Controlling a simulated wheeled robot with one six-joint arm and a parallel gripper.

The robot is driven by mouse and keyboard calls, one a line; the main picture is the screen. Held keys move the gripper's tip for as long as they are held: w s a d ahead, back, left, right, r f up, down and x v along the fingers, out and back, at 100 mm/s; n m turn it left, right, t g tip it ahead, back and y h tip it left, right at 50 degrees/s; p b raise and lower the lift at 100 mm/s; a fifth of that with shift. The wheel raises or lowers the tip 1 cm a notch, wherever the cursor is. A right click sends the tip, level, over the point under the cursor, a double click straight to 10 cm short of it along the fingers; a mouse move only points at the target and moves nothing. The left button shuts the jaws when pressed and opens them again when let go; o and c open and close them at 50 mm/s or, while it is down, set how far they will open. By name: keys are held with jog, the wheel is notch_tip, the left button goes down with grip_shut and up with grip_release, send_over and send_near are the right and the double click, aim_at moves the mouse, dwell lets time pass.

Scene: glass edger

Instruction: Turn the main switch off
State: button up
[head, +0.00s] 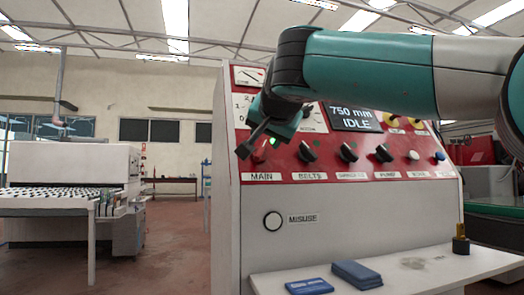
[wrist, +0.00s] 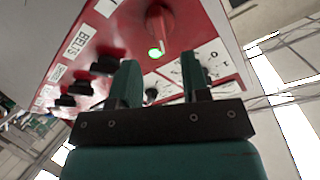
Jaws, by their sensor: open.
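In the head view the switch is hidden or lost behind my gripper (head: 249,144), above the MAIN label (head: 262,177). In the wrist view my gripper (wrist: 161,82) has its two fingers apart with nothing between them. The knob lies beyond the fingertips, and I see no contact.
Black knobs run right of MAIN, starting with the belts knob (head: 307,151). The display (head: 355,118) reads 750 mm, IDLE. A shelf (head: 400,270) juts out below with blue pads (head: 357,274) and a brass-coloured part (head: 461,240). A white machine (head: 70,165) stands far left.

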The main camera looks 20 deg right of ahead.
aim_at(262, 148)
jog(key=x, duration=0.6)
jog(key=shift+w+f, duration=0.15)
jog(key=shift+w, duration=0.2)
grip_shut()
